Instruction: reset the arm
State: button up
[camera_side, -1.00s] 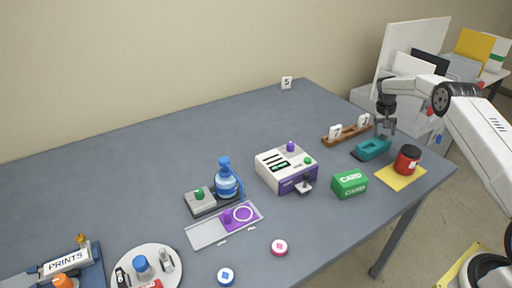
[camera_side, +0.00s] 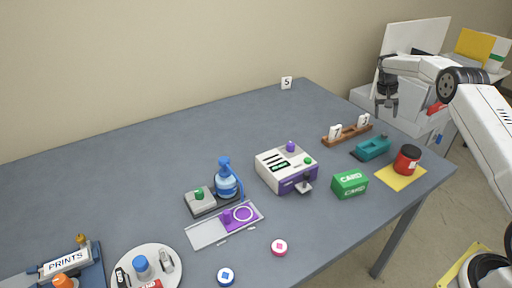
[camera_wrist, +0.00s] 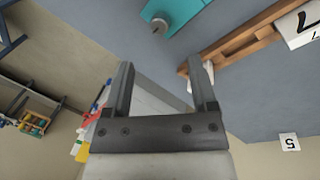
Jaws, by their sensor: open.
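My gripper (camera_side: 386,110) is open and empty in the side view, held above the back right edge of the grey table (camera_side: 120,160). Its two fingers (camera_wrist: 161,90) show apart in the wrist view with nothing between them. Below it stand a teal tray-like block (camera_side: 373,148) and a wooden rack (camera_side: 340,138) with number cards 7 and 3. The wrist view shows part of the teal block (camera_wrist: 185,12) with a round metal knob, and part of the wooden rack (camera_wrist: 235,42). The gripper touches neither.
A red jar (camera_side: 407,158) on a yellow sheet (camera_side: 394,181), a green card box (camera_side: 350,184) and a white-purple machine (camera_side: 285,172) stand nearby. A blue bottle (camera_side: 227,182) is farther left. White panels (camera_side: 412,40) and cabinets are behind the arm. The table's back left is clear.

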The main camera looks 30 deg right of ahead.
jog(key=shift+a, duration=0.1)
jog(key=s+a+r+n+t, duration=0.1)
jog(key=s+a+r+n, duration=0.1)
jog(key=a, duration=0.8)
jog(key=s+a+r+n+t, duration=0.1)
jog(key=a+r+n, duration=0.2)
jog(key=a, duration=0.8)
jog(key=s+a+n+t+y, duration=0.1)
jog(key=s+a, duration=0.6)
jog(key=s, duration=0.3)
jog(key=s+a+f+n+t, duration=0.1)
jog(key=s+a+n, duration=0.1)
jog(key=s+a, duration=0.6)
jog(key=s, duration=0.2)
jog(key=shift+s+f+n+y, duration=0.15)
jog(key=shift+s+n+y, duration=0.15)
jog(key=shift+s+y, duration=0.1)
